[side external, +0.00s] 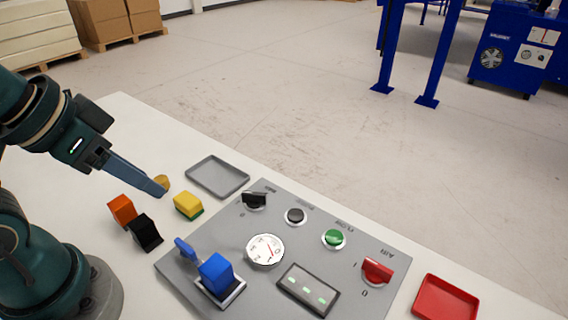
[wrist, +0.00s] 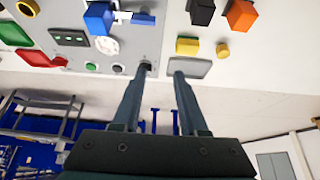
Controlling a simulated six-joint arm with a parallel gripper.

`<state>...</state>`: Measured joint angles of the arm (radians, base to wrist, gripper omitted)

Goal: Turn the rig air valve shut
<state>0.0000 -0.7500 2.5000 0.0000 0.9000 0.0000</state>
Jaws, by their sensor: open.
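The rig air valve is a red handle (side external: 377,270) on a pale round base, at the right end of the grey panel (side external: 232,224) in the side view. It sits beside AIR lettering and I and O marks; I cannot tell which mark it points to. In the wrist view the red handle (wrist: 60,62) is at the left, well away from my fingers. My gripper (side external: 156,189) is open and empty, above the table at the left, by the yellow cylinder. Its two fingers (wrist: 161,78) are spread apart in the wrist view.
The panel also bears a black knob (side external: 254,200), black button (side external: 296,215), green button (side external: 333,238), gauge (side external: 265,250), display (side external: 308,290) and blue block (side external: 216,273). A red tray (side external: 445,299) lies right of the valve. A grey tray (side external: 217,176) and several coloured blocks lie left.

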